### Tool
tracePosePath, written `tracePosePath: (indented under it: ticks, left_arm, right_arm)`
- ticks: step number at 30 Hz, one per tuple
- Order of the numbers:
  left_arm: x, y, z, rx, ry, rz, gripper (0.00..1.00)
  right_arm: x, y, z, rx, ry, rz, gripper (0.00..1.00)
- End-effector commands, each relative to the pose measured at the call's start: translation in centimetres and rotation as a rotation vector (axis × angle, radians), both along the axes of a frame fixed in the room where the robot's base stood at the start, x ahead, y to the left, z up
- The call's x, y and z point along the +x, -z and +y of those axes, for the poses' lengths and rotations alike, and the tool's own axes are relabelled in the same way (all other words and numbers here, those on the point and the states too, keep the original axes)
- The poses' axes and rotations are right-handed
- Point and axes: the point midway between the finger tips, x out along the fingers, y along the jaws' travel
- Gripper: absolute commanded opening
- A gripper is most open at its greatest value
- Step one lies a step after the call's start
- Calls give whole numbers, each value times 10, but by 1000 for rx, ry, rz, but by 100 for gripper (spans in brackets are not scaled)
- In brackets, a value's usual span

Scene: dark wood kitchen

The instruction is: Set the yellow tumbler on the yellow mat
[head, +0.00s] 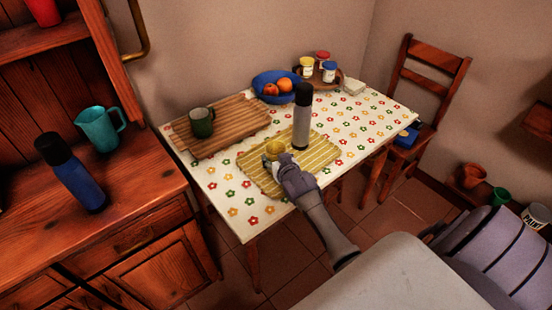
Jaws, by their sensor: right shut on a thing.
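The yellow tumbler (275,146) is small and sits at the tip of my right gripper (273,159), which is shut on it. The gripper partly covers the tumbler. The yellow striped mat (317,158) lies on the flowered table. The tumbler shows over the left part of the mat; I cannot tell whether its base touches the mat. My left gripper is not in view.
A tall grey flask with a black cap (302,122) stands at the mat's back part. A striped wooden board (240,117) with a dark green mug (201,124) lies behind left. A blue fruit bowl (261,84) and a tray of jars (330,85) stand at the back.

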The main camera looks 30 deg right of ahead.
Motion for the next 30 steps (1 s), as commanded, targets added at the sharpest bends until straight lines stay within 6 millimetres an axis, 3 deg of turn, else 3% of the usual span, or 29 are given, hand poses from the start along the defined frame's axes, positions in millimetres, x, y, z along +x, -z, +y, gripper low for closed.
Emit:
tracePosePath:
  ticks: [12, 13, 17, 30]
  left_arm:
    - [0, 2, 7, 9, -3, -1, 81]
    - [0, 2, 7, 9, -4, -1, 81]
    - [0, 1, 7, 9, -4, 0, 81]
    - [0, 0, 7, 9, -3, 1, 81]
  right_arm:
    - [0, 8, 0, 0, 0, -2, 22]
    - [0, 9, 0, 0, 0, -2, 63]
    - [0, 8, 0, 0, 0, -2, 85]
    - [-5, 4, 2, 1, -1, -2, 87]
